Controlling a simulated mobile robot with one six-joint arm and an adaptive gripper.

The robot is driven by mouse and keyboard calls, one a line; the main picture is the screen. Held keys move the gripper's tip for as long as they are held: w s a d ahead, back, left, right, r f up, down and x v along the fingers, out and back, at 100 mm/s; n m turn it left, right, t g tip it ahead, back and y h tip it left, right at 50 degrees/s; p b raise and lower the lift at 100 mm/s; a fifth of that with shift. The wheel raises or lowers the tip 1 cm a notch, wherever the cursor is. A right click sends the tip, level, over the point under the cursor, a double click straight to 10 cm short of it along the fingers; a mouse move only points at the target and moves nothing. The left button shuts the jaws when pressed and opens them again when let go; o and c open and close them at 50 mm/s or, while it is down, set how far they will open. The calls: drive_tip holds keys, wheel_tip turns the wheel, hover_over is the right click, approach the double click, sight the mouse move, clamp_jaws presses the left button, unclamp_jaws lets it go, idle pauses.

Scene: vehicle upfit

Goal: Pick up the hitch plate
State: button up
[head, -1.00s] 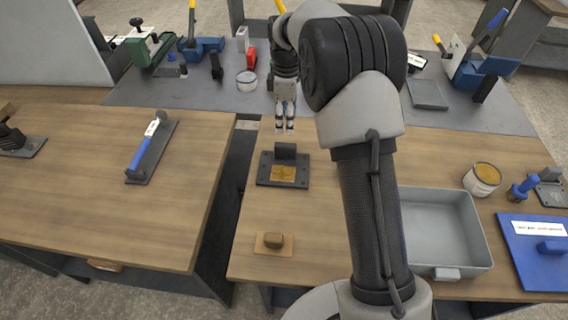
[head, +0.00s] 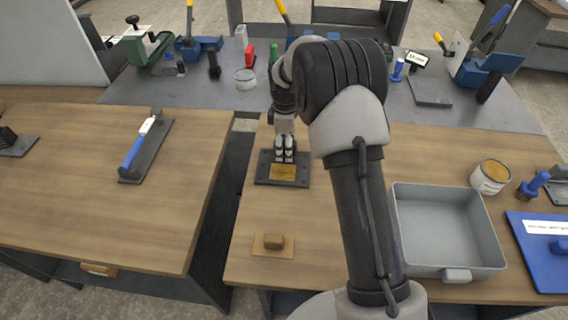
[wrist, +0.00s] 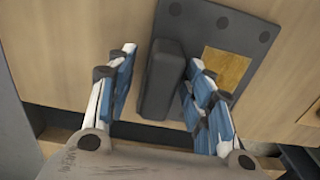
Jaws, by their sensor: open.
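The hitch plate (head: 264,179) is a dark grey plate with bolt holes, a brass-coloured patch and an upright block. It lies flat near the left edge of the middle wooden table. In the wrist view its plate (wrist: 228,28) is at the upper right, and its upright block (wrist: 163,85) stands between my fingers. My gripper (head: 284,160) points down over the block and is open, with one finger on each side, as the wrist view (wrist: 163,58) shows. A gap shows on the left; the right finger is very close, and I cannot tell whether it touches.
A grey tray (head: 399,205) is to the right on the same table, with a can (head: 490,178) beyond it. A small brown block on a tan base (head: 273,242) is in front. A blue-handled tool (head: 135,150) lies on the left table, across a gap. A grey bench with tools is behind.

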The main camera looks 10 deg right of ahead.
drive_tip(key=shift+r, duration=0.1)
clamp_jaws()
idle(0.5)
idle(0.5)
drive_tip(key=shift+w+r, duration=0.1)
drive_tip(key=shift+r, duration=0.05)
